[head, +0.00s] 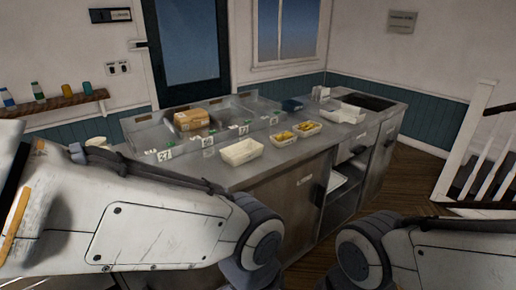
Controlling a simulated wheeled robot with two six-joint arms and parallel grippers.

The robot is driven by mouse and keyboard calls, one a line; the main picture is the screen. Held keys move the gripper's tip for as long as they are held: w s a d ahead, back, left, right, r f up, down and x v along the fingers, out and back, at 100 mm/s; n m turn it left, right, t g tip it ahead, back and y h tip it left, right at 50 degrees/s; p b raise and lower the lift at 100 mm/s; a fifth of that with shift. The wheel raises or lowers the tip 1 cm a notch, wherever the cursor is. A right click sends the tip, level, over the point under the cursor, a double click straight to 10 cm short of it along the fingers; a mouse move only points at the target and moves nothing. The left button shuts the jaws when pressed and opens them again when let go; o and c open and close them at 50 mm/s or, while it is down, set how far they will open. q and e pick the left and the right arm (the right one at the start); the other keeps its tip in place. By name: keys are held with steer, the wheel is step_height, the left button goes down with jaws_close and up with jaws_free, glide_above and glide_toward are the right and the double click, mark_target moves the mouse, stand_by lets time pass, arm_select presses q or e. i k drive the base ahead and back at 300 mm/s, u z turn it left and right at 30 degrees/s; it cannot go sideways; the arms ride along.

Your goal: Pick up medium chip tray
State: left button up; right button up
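Two white trays with yellow chips stand side by side on the steel counter: one chip tray (282,139) nearer the left and another chip tray (308,129) just right of it. A larger white tray (242,152) that looks empty stands left of them, near the counter's front edge. No label shows which one is medium. My two arms come in from the left and right at the bottom, in front of the counter. Both grippers are out of view, so their state and anything in them are hidden.
The counter (240,176) has a raised back section with numbered tags and a brown box (191,120). Further right are white containers (345,113), a dark blue item (291,105) and a dark hob (369,102). An open shelf (340,182) is under the counter. A white stair railing (482,145) stands at the right.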

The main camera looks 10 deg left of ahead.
mark_target(309, 128)
steer(key=z, duration=0.85)
steer(key=i, duration=2.85)
steer(key=u, duration=2.95)
